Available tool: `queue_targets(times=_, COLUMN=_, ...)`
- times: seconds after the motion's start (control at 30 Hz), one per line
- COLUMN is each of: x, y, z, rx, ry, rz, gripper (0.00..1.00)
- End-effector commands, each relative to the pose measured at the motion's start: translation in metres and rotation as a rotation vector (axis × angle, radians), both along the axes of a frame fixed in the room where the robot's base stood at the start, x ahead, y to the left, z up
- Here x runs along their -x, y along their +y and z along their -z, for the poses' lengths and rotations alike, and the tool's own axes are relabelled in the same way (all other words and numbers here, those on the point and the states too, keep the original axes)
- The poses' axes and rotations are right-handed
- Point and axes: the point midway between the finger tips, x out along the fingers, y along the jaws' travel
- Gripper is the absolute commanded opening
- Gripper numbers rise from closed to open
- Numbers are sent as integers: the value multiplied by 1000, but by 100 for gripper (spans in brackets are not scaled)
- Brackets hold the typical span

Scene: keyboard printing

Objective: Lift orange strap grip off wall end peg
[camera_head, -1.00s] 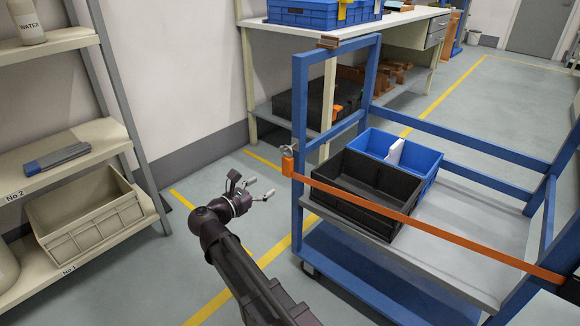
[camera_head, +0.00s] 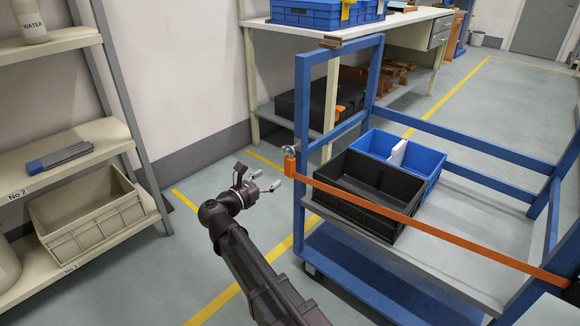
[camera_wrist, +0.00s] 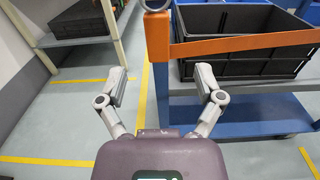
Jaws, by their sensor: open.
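The orange strap grip (camera_head: 290,163) hangs at the left corner post of the blue cart in the head view, below a small metal ring on the peg (camera_head: 288,150). The orange strap (camera_head: 430,228) runs from it across the cart's near side to the right. In the wrist view the grip (camera_wrist: 158,38) is upright ahead, with the ring (camera_wrist: 154,4) cut by the top edge. My gripper (camera_head: 266,178) is open and empty, just left of the grip and slightly lower. In the wrist view its spread fingers (camera_wrist: 162,86) stand either side of the grip's line, apart from it.
The blue cart post (camera_head: 300,215) is right beside my gripper. A black crate (camera_head: 368,186) and a blue crate (camera_head: 420,160) stand on the cart. Shelving with a beige bin (camera_head: 95,222) is at left. Floor between is clear.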

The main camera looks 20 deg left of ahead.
Motion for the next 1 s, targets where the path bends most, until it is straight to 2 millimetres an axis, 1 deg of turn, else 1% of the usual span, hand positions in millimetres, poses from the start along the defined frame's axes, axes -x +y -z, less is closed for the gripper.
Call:
queue_targets(times=0.03, x=-8, y=-3, z=0, rx=0, ry=0, rz=3, gripper=86)
queue_targets(times=0.2, x=-29, y=-12, z=0, rx=0, ry=0, rz=3, gripper=86)
queue_targets(times=0.33, x=-40, y=-16, z=0, rx=0, ry=0, rz=3, gripper=86)
queue_targets(times=0.47, x=-44, y=-18, z=0, rx=0, ry=0, rz=3, gripper=86)
queue_targets(times=0.83, x=-45, y=-19, z=0, rx=0, ry=0, rz=2, gripper=86)
queue_targets(times=1.0, x=-55, y=-21, z=-1, rx=0, ry=0, rz=2, gripper=86)
